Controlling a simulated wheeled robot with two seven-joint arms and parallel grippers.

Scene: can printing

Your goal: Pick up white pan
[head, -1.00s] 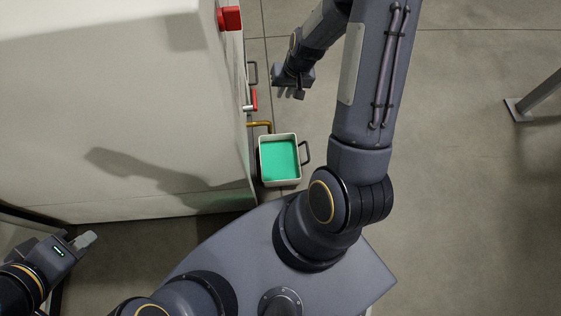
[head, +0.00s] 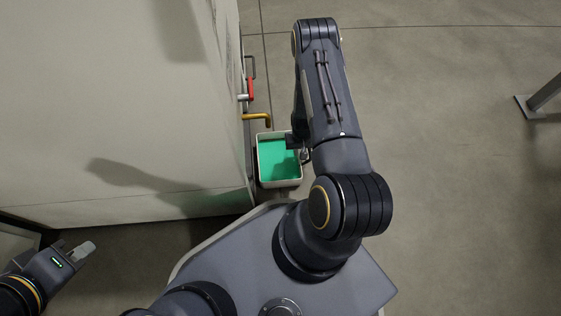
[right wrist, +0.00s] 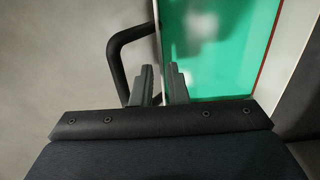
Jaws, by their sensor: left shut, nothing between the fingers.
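The white pan (head: 281,184) stands by the side of the big pale machine, with bright green content inside. Its dark handle (right wrist: 118,62) shows at the left in the right wrist view. My right gripper (right wrist: 161,85) is at the handle side of the pan, fingers apart. One finger is beside the handle and the other overlaps the green inside; the near wall shows between them. I cannot tell whether they touch it. My left gripper (head: 85,248) is shut and empty at the lower left.
The pale machine (head: 110,90) fills the left side close beside the pan. A yellow pipe (head: 256,116) and a red handle (head: 250,90) stick out from it above the pan. A metal leg (head: 543,96) stands at far right.

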